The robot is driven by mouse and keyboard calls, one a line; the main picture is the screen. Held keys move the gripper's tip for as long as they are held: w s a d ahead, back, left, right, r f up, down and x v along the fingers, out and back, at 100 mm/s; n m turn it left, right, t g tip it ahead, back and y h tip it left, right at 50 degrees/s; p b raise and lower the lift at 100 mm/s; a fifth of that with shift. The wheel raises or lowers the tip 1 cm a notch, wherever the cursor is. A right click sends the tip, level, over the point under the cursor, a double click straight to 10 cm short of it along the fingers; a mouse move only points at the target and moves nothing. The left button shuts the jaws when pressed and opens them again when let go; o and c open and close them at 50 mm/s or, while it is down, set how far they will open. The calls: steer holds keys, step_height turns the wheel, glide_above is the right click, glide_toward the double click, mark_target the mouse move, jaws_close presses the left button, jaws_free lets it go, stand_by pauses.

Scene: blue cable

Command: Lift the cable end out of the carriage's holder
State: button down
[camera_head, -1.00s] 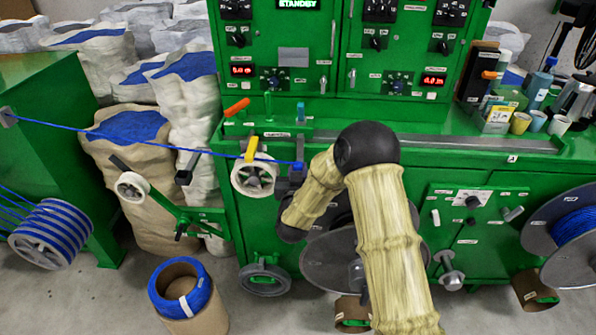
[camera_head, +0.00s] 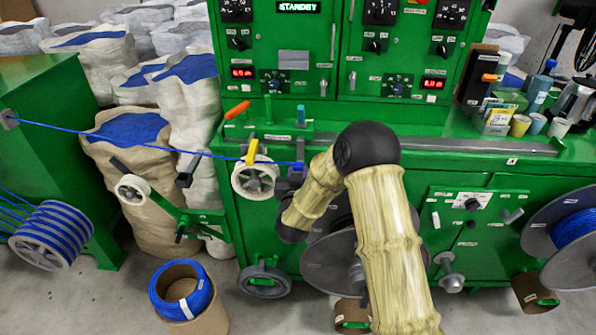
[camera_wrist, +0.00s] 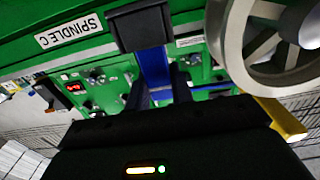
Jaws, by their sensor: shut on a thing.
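The blue cable (camera_head: 130,139) runs taut from a green machine at the left, past the white pulley wheel (camera_head: 255,178), to the carriage area beside my arm. Its end (camera_head: 298,166) shows blue there, next to a small dark holder. In the wrist view a blue piece of the cable end (camera_wrist: 153,66) comes out of the black holder (camera_wrist: 140,25) and passes between my fingers. My gripper (camera_wrist: 160,93) is shut on it, close to the holder. The fingertips are dark and partly hidden. In the head view my arm covers much of this spot.
The white wheel also shows at the upper right of the wrist view (camera_wrist: 265,40), near my gripper, with a yellow lever (camera_wrist: 285,118) beside it. The green machine front (camera_head: 470,150) stands close behind. A large grey reel (camera_head: 333,262) sits below my arm.

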mark_target(298, 166)
steer(key=shift+r, duration=0.25)
stand_by(0.4)
steer(key=shift+s+a+r+p, duration=0.1)
steer(key=shift+a+r+p, duration=0.05)
steer(key=shift+r+p, duration=0.2)
steer(key=shift+r, duration=0.4)
steer(key=shift+r+p, duration=1.25)
steer(key=shift+r, duration=0.75)
